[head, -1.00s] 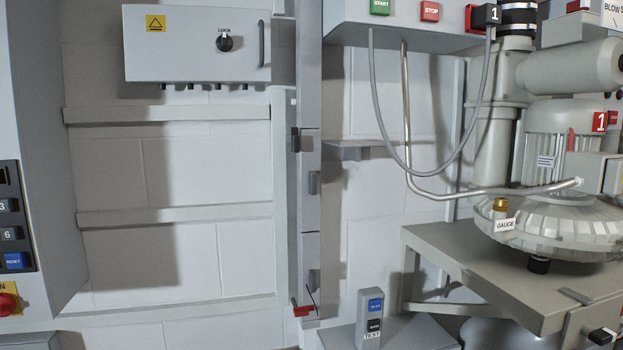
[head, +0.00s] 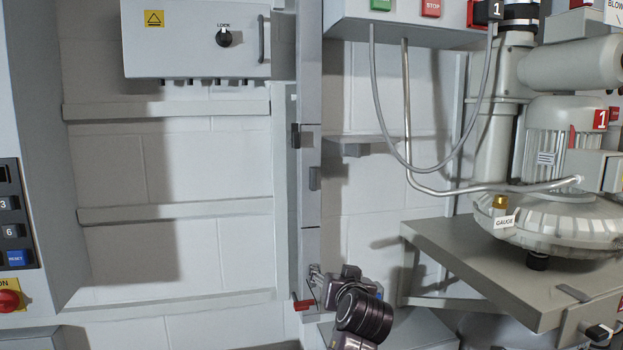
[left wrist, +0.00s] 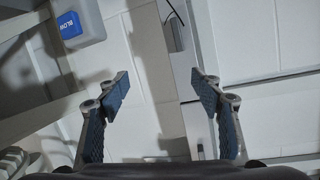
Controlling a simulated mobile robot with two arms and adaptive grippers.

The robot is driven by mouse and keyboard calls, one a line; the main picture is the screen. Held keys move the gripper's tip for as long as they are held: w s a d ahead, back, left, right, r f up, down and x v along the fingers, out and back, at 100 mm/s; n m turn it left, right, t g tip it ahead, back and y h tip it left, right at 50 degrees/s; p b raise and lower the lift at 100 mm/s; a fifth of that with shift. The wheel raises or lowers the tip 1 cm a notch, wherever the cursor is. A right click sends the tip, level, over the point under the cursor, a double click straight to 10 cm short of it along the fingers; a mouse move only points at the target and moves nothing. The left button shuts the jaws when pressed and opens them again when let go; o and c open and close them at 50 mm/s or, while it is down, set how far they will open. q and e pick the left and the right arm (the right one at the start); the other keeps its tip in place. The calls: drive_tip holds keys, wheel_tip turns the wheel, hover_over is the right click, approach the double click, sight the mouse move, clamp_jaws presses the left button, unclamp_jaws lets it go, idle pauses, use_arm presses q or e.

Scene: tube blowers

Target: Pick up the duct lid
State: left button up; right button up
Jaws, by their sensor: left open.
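A narrow grey vertical duct runs down the wall in the head view, with flat lid sections. I take the lowest section to be the duct lid (head: 310,240); its small handle is hidden behind my gripper there. A middle handle (head: 314,178) shows higher up. My left gripper (head: 317,276) is in front of the duct's lower end, fingers toward it. In the left wrist view my left gripper (left wrist: 160,88) is open and empty, with a grey handle block (left wrist: 175,36) on a pale strip ahead, between the finger lines. Contact is not visible. My right gripper is out of view.
A red lever (head: 303,305) is at the duct's foot, close to my gripper. A blower on a grey bench (head: 480,255) stands to the right. Hoses hang above.

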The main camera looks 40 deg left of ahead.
sight(314, 179)
use_arm(q)
drive_tip(key=a+r+n+y, duration=0.3)
drive_tip(key=r+n+y, duration=0.1)
drive_tip(key=r, duration=1.7)
drive_tip(key=p+x, duration=0.2)
drive_tip(key=x, duration=0.1)
drive_tip(key=p+x, duration=0.2)
drive_tip(key=x, duration=0.2)
drive_tip(key=shift+s+a+r, duration=0.15)
drive_tip(key=shift+a+r, duration=0.1)
drive_tip(key=shift+a, duration=0.1)
drive_tip(key=shift+w+a+f, duration=0.2)
drive_tip(key=shift+w+a, duration=0.1)
drive_tip(key=shift+w, duration=0.05)
drive_tip(key=shift+d, duration=0.1)
drive_tip(key=c, duration=1.5)
